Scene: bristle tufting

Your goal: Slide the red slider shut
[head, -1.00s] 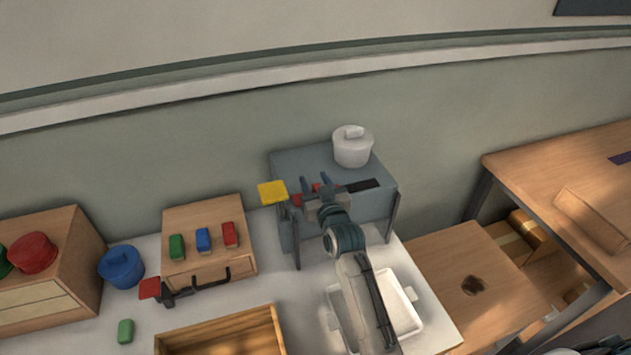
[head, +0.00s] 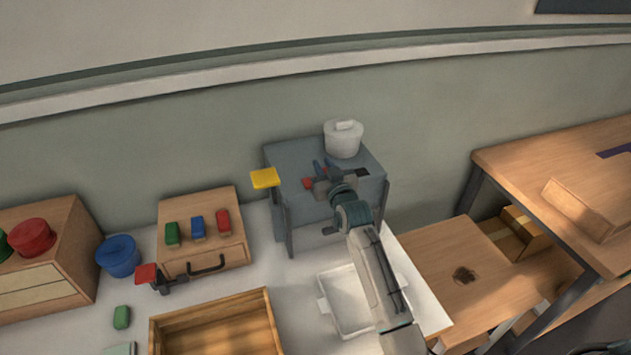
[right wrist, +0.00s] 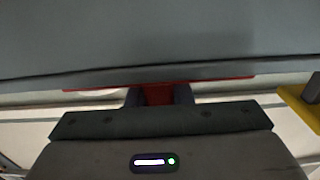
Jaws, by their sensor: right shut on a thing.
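The red slider (head: 307,183) sits on the front of the blue-grey box (head: 290,157), beside a dark slot (head: 362,172) on its right. My right gripper (head: 325,168) is at the slider and hides its middle in the head view. In the right wrist view, the red handle of the slider (right wrist: 157,95) is between the two dark fingers of my right gripper, which is shut on it. A narrow red strip shows on both sides of the fingers there. A short piece of the dark slot shows to the right of my gripper. My left gripper is not in view.
A white lidded pot (head: 343,140) stands on the box. A yellow plate (head: 265,178) sticks out at its left. A white tray (head: 340,300) lies in front, partly behind my right arm. A wooden block with coloured switches (head: 200,225) and a wooden tray (head: 260,303) are left.

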